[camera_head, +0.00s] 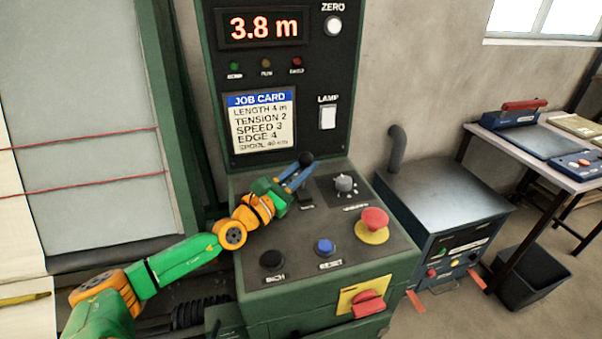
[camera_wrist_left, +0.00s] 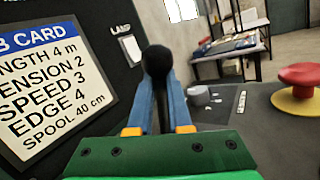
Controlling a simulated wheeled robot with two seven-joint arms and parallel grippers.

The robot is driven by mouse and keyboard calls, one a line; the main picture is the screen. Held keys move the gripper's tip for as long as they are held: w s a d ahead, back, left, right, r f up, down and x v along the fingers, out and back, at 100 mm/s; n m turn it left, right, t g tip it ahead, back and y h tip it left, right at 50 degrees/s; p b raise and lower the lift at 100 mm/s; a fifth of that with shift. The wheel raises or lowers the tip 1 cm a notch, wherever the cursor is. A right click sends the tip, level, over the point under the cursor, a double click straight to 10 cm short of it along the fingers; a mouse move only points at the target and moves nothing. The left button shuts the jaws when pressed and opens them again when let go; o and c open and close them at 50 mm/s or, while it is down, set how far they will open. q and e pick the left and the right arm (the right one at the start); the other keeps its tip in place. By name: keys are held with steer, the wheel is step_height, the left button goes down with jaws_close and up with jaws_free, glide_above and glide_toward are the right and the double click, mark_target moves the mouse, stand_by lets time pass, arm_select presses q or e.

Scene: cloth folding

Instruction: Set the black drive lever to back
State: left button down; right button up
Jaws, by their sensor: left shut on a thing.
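The black drive lever (camera_head: 306,159) stands on the green control console, with a round black knob at its top. My left gripper (camera_head: 296,177) reaches in from the left and is shut on the lever just below the knob. In the left wrist view the lever's knob (camera_wrist_left: 157,61) rises between the two blue fingers (camera_wrist_left: 160,100). The lower part of the lever is mostly hidden by the gripper. My right gripper is in neither view.
On the console are a grey rotary knob (camera_head: 344,184), a red mushroom button (camera_head: 374,220), a blue button (camera_head: 324,247), a black button (camera_head: 271,259) and a red switch (camera_head: 367,303). The job card (camera_head: 260,121) and display (camera_head: 264,28) stand behind. A blue-grey machine (camera_head: 445,205) is right.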

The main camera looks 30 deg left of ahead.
arm_select(q)
steer(key=shift+s+d+f+m+b, duration=0.25)
steer(key=shift+d+f+m+b, duration=0.1)
steer(key=shift+f+m+b, duration=0.25)
steer(key=shift+s+d+r+m+t+h, duration=0.2)
steer(key=shift+m+t+h, duration=0.1)
steer(key=shift+h, duration=0.1)
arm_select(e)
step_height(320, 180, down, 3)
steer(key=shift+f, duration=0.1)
arm_select(q)
steer(key=c, duration=0.8)
jaws_free()
steer(key=shift+r, duration=0.1)
steer(key=shift+c, duration=0.2)
